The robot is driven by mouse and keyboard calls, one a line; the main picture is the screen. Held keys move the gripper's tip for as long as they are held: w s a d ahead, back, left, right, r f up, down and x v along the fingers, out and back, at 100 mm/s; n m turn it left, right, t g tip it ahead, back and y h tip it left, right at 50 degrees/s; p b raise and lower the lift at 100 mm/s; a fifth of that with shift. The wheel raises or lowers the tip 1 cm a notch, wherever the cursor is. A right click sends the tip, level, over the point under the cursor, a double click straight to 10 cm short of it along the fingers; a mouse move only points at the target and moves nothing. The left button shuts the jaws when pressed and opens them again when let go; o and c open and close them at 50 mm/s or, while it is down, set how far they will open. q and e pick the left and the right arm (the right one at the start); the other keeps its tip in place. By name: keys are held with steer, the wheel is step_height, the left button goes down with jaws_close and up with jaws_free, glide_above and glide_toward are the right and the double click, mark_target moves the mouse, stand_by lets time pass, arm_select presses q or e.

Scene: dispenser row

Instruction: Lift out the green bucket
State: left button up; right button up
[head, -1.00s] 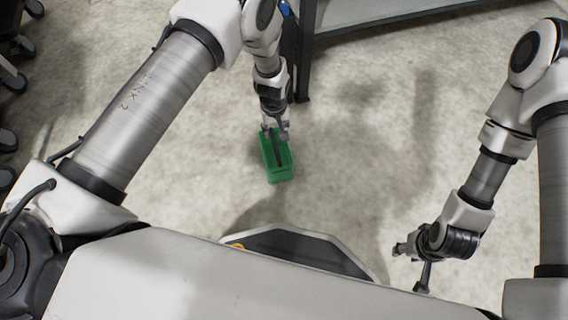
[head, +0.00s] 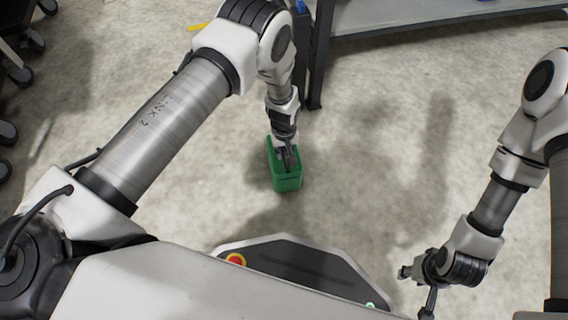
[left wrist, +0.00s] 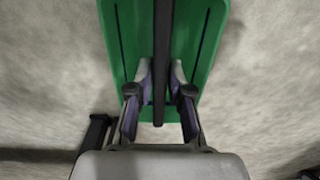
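The green bucket (head: 287,183) is a narrow box-like pail with a dark bar handle along its middle. It stands in front of me, below my left gripper (head: 287,158) in the head view. In the left wrist view the green bucket (left wrist: 205,25) fills the top, with the dark handle (left wrist: 162,40) down the centre. The fingers of my left gripper (left wrist: 161,72) are drawn in close on both sides of the handle and appear shut on it. Whether the bucket touches the floor is unclear. My right gripper (head: 418,285) is low at the right, empty; its opening is unclear.
A grey shelf or bench (head: 400,18) with a dark leg stands at the back. Wheeled furniture (head: 15,70) is at the far left. The concrete floor (head: 390,150) right of the bucket is clear.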

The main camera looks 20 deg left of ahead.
arm_select(q)
jaws_close()
steer(key=shift+r+p, duration=0.5)
steer(key=shift+r, duration=0.15)
steer(key=r+p, duration=0.2)
steer(key=r, duration=0.1)
steer(key=shift+s+a, duration=0.1)
steer(key=shift+s, duration=0.3)
steer(key=s+a+p, duration=0.2)
steer(key=s+p, duration=1.3)
steer(key=p, duration=0.1)
steer(key=shift+a+r, duration=0.35)
steer(key=shift+a, duration=0.05)
